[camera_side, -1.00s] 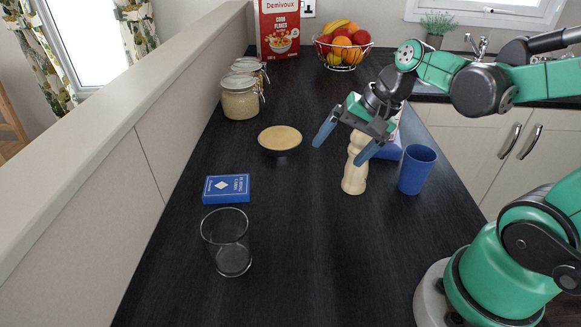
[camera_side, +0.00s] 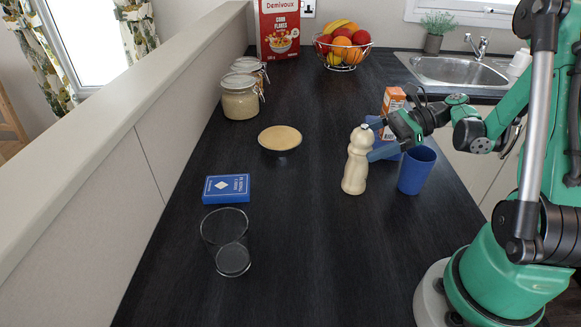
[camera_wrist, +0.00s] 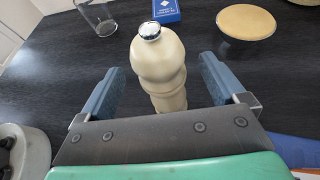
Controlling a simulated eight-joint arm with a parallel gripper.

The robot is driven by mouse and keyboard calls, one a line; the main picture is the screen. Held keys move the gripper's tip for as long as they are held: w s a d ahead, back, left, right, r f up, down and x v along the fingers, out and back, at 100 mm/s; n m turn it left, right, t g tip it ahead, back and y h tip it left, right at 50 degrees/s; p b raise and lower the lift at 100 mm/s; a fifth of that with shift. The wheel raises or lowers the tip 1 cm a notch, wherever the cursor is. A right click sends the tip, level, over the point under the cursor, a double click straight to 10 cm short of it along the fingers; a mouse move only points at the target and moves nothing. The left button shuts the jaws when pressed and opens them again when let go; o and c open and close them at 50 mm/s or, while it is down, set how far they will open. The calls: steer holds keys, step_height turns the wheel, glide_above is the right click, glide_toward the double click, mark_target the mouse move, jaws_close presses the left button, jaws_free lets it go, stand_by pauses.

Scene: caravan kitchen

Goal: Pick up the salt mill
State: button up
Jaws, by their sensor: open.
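The salt mill (camera_side: 355,163) is cream with a silver top and stands upright on the dark worktop. It also shows in the wrist view (camera_wrist: 158,62), in the middle ahead of my gripper. My gripper (camera_side: 373,140) is open and empty of anything held, at the mill's upper right in the side view. In the wrist view the two blue fingers of my gripper (camera_wrist: 160,85) are spread, one to each side of the mill, with a gap on both sides. The mill's lower part is partly hidden there by my gripper's body.
A blue cup (camera_side: 415,171) stands close right of the mill. An orange-and-white carton (camera_side: 394,98) is behind my gripper. A bowl (camera_side: 281,141), a blue card box (camera_side: 226,188) and a clear glass (camera_side: 228,243) are to the left. The worktop in front of the mill is clear.

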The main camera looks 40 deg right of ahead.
steer(key=shift+x, duration=1.2)
jaws_close()
